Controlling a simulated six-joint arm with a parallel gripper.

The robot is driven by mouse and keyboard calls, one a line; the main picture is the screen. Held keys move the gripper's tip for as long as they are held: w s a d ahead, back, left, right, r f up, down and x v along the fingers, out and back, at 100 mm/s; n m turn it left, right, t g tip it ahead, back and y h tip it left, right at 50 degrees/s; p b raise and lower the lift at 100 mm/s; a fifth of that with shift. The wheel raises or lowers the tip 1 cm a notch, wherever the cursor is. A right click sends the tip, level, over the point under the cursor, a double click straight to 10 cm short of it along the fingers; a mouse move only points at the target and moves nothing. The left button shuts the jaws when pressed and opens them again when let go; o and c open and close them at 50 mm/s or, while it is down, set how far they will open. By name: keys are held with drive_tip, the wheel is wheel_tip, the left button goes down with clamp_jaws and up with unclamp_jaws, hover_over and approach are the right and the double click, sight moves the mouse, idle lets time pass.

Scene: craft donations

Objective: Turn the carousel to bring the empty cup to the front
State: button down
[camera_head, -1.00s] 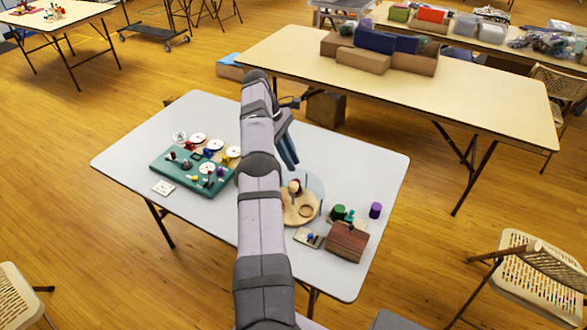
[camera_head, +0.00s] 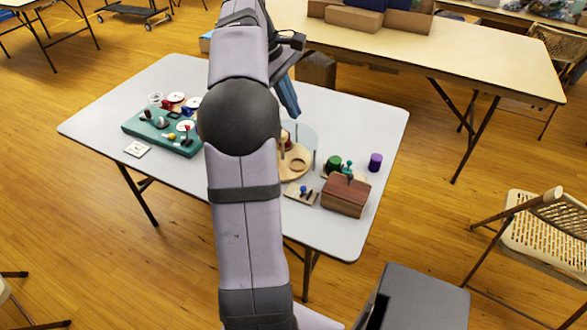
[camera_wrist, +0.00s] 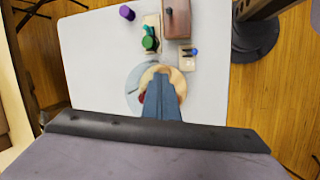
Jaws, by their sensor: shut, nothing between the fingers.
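The round wooden carousel (camera_head: 291,171), with a clear round part behind it, is partly hidden by my arm in the head view. A ring and a red and tan item show on it; I cannot tell which cup is empty. In the wrist view the pale wooden disc (camera_wrist: 178,82) is largely covered by my fingers. My gripper (camera_head: 295,113) is shut and empty, in the air behind the carousel in the head view. In the wrist view its blue fingers (camera_wrist: 162,82) overlap the carousel; I cannot tell the gap between them.
A brown wooden box (camera_head: 345,196), a green cylinder (camera_head: 333,163) and a purple cylinder (camera_head: 375,162) stand right of the carousel. A small board (camera_head: 301,194) lies in front. A teal board (camera_head: 160,131) with small parts is at left. The table's far right is clear.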

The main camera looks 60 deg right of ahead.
sight(297, 167)
drive_tip(key=s+a+f+m, duration=0.1)
drive_tip(key=a+f+m, duration=0.2)
drive_tip(key=f+m, duration=0.6)
drive_tip(key=shift+w+d+f+m+t+h, duration=0.25)
drive_tip(key=shift+w+d+f+m, duration=0.25)
drive_tip(key=shift+m, duration=1.15)
drive_tip(key=shift+w+d+f+m+t+h, duration=0.15)
drive_tip(key=shift+w+d+f+m+t, duration=0.3)
drive_tip(key=shift+m, duration=1.15)
drive_tip(key=shift+w+d+f+m+t+h, duration=0.2)
drive_tip(key=shift+w+d+f+m, duration=0.3)
drive_tip(key=shift+m, duration=1.15)
drive_tip(key=shift+w, duration=0.1)
drive_tip(key=shift+x, duration=4.9)
